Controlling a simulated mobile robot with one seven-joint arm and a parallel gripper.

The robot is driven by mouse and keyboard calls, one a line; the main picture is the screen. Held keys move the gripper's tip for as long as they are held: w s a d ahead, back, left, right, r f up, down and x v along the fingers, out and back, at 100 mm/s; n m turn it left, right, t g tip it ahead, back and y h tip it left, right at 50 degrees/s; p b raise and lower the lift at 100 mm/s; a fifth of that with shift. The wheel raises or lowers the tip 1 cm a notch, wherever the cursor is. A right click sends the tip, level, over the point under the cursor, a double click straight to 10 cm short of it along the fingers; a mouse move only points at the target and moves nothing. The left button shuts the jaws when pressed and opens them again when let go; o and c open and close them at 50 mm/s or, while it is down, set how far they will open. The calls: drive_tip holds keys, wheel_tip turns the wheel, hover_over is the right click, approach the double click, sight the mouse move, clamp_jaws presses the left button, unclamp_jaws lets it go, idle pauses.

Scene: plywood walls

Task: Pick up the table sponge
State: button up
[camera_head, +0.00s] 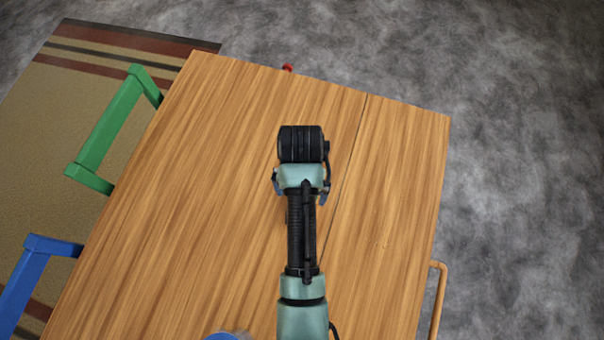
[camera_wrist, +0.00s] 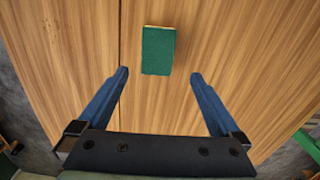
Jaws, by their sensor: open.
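The sponge (camera_wrist: 158,52) is a green rectangular block with a thin pale yellow edge. It lies flat on the wooden table in the wrist view, at the upper middle. My gripper (camera_wrist: 159,76) is open, with its two blue fingers spread wide and nothing between them. The sponge shows beyond and between the fingertips, apart from both. In the head view my arm reaches over the table (camera_head: 190,180), and the sponge does not show there; the arm probably hides it.
A green chair (camera_head: 105,125) and a blue chair (camera_head: 22,285) stand along the table's left side. A wooden chair (camera_head: 438,300) is at the lower right edge. A blue round thing (camera_head: 222,336) shows at the bottom edge. The visible tabletop around my arm is mostly clear.

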drive_tip(key=f, duration=1)
drive_tip(key=shift+s+d, duration=0.15)
drive_tip(key=shift+s, duration=0.15)
drive_tip(key=c, duration=1.3)
drive_tip(key=shift+r, duration=0.2)
wheel_tip(320, 180, up, 10)
drive_tip(key=shift+f+p, duration=0.1)
drive_tip(key=shift+p, duration=0.2)
drive_tip(key=o, duration=0.7)
drive_tip(key=c, duration=0.6)
drive_tip(key=shift+o, duration=0.2)
drive_tip(key=shift+s, duration=0.1)
